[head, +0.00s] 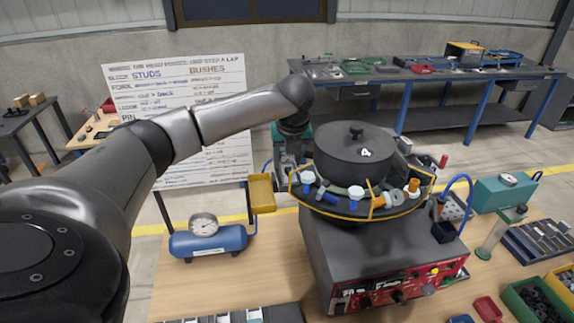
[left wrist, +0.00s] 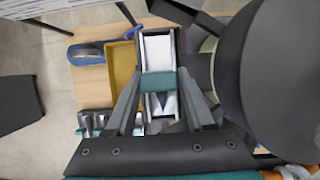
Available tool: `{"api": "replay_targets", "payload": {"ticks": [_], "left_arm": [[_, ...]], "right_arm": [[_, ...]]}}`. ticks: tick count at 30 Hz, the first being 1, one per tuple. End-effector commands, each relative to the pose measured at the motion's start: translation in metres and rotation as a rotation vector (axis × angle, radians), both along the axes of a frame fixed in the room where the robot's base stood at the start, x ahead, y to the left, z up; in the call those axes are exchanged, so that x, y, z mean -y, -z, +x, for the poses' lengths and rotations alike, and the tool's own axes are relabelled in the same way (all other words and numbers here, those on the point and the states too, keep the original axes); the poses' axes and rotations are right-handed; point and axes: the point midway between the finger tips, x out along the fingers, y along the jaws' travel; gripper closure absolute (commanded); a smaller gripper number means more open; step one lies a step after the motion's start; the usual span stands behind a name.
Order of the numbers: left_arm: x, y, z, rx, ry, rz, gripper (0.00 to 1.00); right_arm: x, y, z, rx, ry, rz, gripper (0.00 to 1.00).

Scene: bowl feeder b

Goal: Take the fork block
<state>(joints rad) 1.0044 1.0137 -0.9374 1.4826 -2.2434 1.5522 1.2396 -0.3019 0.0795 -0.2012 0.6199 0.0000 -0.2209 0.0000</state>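The fork block appears to be the teal block (left wrist: 158,82) lying across a pale metal track (left wrist: 157,50) in the left wrist view. My left gripper (left wrist: 160,76) has one finger on each side of this block, with the fingertips close to its sides. I cannot tell whether they touch it. In the head view my left gripper (head: 291,150) points down at the left side of the bowl feeder (head: 355,155), and the block is not clearly visible there. My right gripper is not in view.
A yellow tray (head: 262,193) hangs just left of my left gripper. The dark bowl stands close on its right. A blue tank with a gauge (head: 208,240) sits on the wooden table. Green and yellow bins (head: 535,300) stand at the front right.

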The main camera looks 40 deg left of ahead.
Motion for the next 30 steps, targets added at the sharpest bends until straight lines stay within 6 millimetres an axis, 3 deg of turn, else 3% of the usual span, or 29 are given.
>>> {"api": "replay_targets", "payload": {"ticks": [1,14,30], "left_arm": [[0.0001,-0.0003,0.0001,0.0,0.0,0.0,0.53],[0.0,-0.0006,0.0001,0.001,0.0,0.0,1.0],[-0.0003,-0.0062,0.0011,0.005,-0.001,0.0,1.0]], "right_arm": [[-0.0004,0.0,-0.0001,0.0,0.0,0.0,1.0],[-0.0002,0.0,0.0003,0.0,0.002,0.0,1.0],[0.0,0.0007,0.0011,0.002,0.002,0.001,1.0]]}}
